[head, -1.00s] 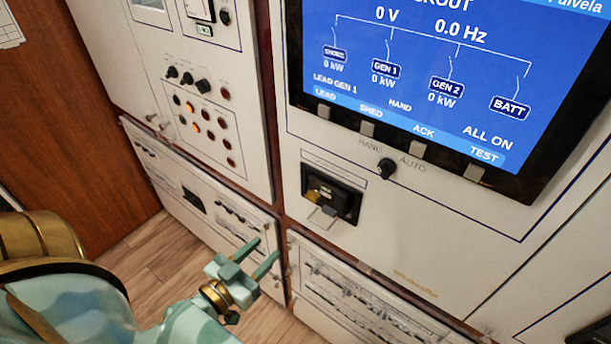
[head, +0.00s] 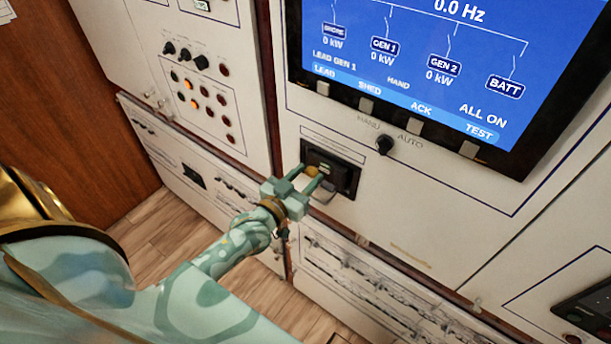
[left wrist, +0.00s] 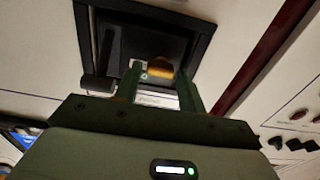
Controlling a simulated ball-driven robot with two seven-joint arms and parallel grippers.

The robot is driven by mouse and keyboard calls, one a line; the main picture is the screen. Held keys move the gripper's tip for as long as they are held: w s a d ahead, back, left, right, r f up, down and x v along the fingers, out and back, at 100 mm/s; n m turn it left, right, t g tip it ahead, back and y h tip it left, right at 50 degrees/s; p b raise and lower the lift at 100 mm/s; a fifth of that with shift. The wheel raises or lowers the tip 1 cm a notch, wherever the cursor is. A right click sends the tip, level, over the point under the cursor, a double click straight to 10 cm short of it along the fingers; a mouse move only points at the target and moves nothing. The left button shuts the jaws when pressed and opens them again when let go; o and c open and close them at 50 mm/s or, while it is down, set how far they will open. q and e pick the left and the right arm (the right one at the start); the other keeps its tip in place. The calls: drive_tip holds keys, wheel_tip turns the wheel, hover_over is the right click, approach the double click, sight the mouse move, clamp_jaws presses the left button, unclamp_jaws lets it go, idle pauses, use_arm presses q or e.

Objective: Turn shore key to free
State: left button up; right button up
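The shore key seems to be the small brass-yellow piece (head: 312,171) in a black recessed unit (head: 345,180) below the screen. In the left wrist view the brass piece (left wrist: 159,70) shows between the two fingers of my left gripper (left wrist: 160,82). A pale tag or flap hangs just below it. In the head view my left gripper (head: 304,180) is at the front of the recess, its fingers pointing in. The fingers are apart, with the brass piece between them; I see no clear contact. The key's marked position is too small to read. My right gripper is out of view.
A large blue screen (head: 420,70) with a row of buttons sits above the recess. A HAND/AUTO knob (head: 385,145) is to its upper right. A panel of knobs and lamps (head: 205,95) is at the left. Wooden floor (head: 150,235) is free below.

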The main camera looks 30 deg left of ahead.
use_arm(q)
drive_tip(key=c, duration=0.7)
